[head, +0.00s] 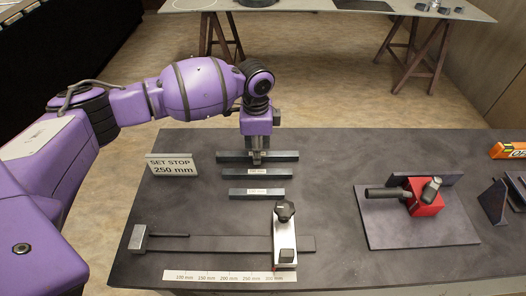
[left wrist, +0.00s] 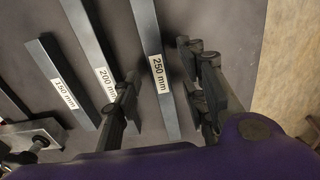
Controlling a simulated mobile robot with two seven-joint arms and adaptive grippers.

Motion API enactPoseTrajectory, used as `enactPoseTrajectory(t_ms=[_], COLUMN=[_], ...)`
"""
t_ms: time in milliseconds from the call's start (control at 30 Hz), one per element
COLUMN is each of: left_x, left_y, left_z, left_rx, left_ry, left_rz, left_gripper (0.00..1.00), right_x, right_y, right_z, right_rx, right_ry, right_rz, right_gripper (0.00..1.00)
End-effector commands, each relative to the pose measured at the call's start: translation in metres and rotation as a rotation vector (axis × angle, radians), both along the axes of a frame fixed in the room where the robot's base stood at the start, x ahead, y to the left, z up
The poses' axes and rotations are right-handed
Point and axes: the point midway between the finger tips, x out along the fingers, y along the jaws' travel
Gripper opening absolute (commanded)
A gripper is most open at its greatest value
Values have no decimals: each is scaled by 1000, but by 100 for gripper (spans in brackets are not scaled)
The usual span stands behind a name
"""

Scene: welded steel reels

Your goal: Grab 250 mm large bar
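The 250 mm bar (head: 285,156) is the longest and farthest of three dark steel bars lying on the dark table. In the left wrist view the bar (left wrist: 149,27) carries a white "250 mm" label. My left gripper (head: 257,157) points down over the middle of this bar. In the left wrist view the gripper (left wrist: 165,85) is open, with one finger on each side of the bar and gaps visible between. Whether the fingertips are at bar height I cannot tell. My right gripper is not in view.
The 200 mm bar (left wrist: 82,45) and 150 mm bar (left wrist: 48,62) lie parallel nearby. A "SET STOP 250 mm" sign (head: 171,165) stands left. A stop fixture (head: 285,240) with a ruler strip (head: 230,276) is in front. A red clamp block (head: 425,203) sits on a plate at right.

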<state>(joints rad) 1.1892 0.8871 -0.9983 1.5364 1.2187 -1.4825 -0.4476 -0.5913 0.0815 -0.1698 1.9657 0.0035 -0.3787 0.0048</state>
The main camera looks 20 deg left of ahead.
Motion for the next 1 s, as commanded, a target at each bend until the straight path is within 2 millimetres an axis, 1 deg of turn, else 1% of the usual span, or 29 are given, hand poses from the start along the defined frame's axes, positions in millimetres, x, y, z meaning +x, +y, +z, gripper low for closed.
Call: enactPoseTrajectory(t_ms=[33,100,300,600,1000], left_x=[-1,0,0,0,1], left_y=[0,0,0,0,0], left_z=[-5,-8,-8,-8,-5], left_rx=[0,0,0,0,-2], left_ry=[2,1,0,0,-4], left_rz=[0,0,0,0,0], left_gripper=[39,39,39,0,0], right_x=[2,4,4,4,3], right_y=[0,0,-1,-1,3], right_z=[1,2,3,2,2], right_rx=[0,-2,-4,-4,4], right_ry=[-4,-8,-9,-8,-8], right_rz=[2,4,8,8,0], right_gripper=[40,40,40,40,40])
